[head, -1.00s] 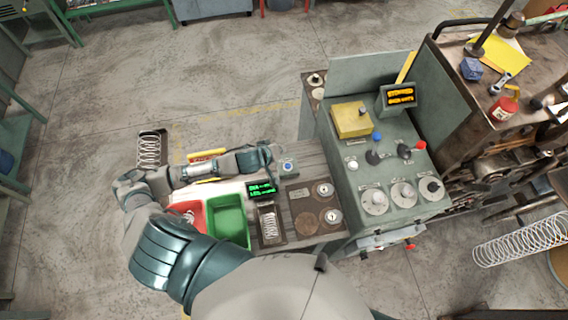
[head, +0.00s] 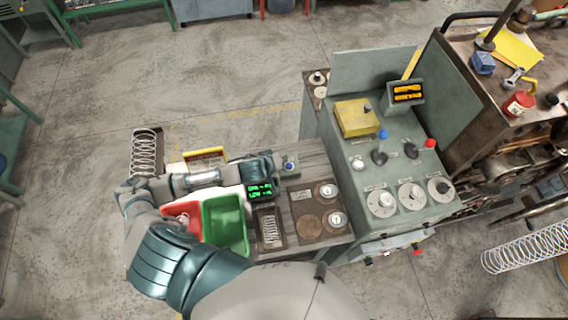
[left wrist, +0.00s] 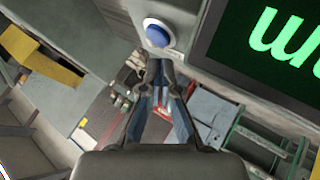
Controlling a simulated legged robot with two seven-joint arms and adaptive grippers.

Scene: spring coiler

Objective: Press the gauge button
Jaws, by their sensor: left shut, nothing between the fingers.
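The gauge button is a blue round button in a pale ring (left wrist: 157,33), on a grey housing beside a black display with large green characters (left wrist: 275,35). My right gripper is not in view.
Red (head: 184,214) and green (head: 225,222) bins stand left of a spring tray (head: 269,228). A grey control panel (head: 385,165) with knobs and levers stands to the right.

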